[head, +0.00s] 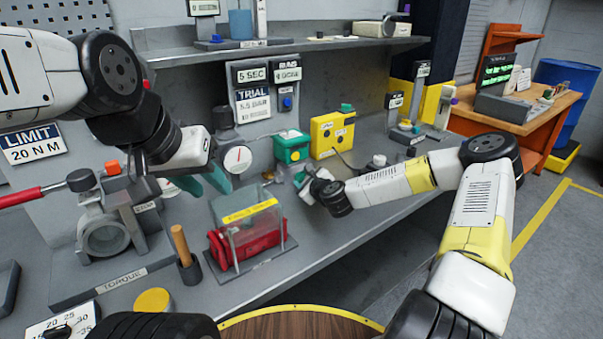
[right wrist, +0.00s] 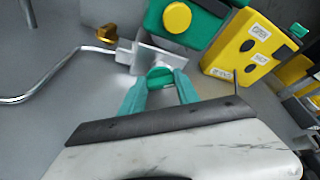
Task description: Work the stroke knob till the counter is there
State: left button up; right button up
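A green knob (right wrist: 160,77) sits on a pale metal block (right wrist: 155,57) in the right wrist view. My right gripper (right wrist: 161,88) has a teal finger on each side of it; whether the fingers press on it I cannot tell. In the head view my right gripper (head: 304,181) is low over the bench in front of the green box (head: 291,148), its fingers small and partly hidden. A counter display marked RUNS (head: 287,71) hangs on the back wall; its digits are too small to read surely. My left gripper (head: 205,183) is open and empty, left of the clear-covered red unit.
The clear-covered red unit (head: 246,232) stands at the bench's front. A torque fixture (head: 108,228) and wooden-handled tool (head: 183,246) are at left. A yellow box (head: 332,133) stands behind my right gripper. A bent metal rod (right wrist: 52,85) lies left of the knob.

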grip_shut()
jog(key=shift+n, duration=0.5)
jog(key=shift+o, duration=2.3)
grip_release()
jog(key=v, duration=0.7)
jog(key=shift+s, duration=0.45)
